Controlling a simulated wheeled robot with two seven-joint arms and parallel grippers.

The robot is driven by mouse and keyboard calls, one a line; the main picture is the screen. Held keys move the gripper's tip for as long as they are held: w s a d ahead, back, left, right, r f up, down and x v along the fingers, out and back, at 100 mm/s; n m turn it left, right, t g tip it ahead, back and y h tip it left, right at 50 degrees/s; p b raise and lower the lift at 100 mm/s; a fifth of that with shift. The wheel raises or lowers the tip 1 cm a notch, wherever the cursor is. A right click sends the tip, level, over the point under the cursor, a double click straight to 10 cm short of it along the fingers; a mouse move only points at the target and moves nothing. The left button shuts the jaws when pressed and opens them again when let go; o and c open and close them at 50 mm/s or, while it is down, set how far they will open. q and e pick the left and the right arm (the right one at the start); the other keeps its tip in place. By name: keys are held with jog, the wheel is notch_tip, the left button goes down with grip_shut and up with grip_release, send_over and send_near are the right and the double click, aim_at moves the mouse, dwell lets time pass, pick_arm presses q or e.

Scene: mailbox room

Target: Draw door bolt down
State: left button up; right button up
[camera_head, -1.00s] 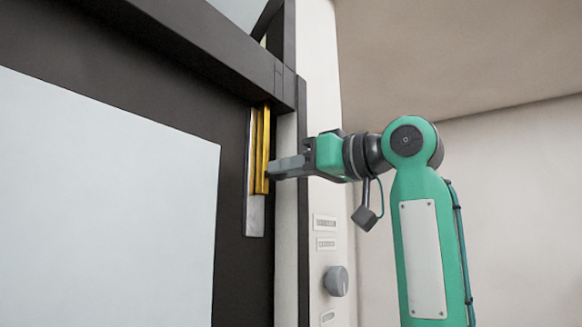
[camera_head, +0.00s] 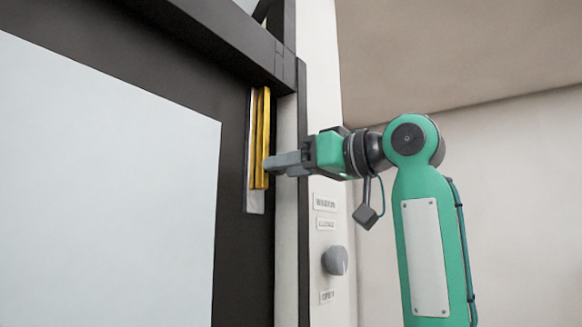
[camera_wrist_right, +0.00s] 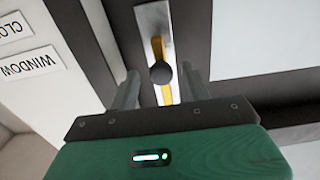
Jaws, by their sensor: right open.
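The door bolt (camera_head: 261,140) is a gold bar on a silver backing plate (camera_head: 255,203), upright near the right edge of the dark door. Its lower end stops a little above the plate's bottom end. My right gripper (camera_head: 268,163) reaches in from the right, with its fingertips at the lower part of the bolt. In the right wrist view the bolt's dark round knob (camera_wrist_right: 161,73) sits between the two open fingers. Those fingers are spread, one on each side of the knob, with gaps visible. My left gripper is not in view.
A dark crossbeam (camera_head: 235,50) runs above the bolt. A pale door panel (camera_head: 110,180) lies left. Right of the bolt, a white frame strip carries small labels (camera_head: 325,202) and a grey round knob (camera_head: 335,260) below my right gripper.

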jog(key=b+v, duration=0.6)
jog(key=v, duration=0.7)
jog(key=shift+s+d, duration=0.2)
jog(key=shift+d, duration=0.15)
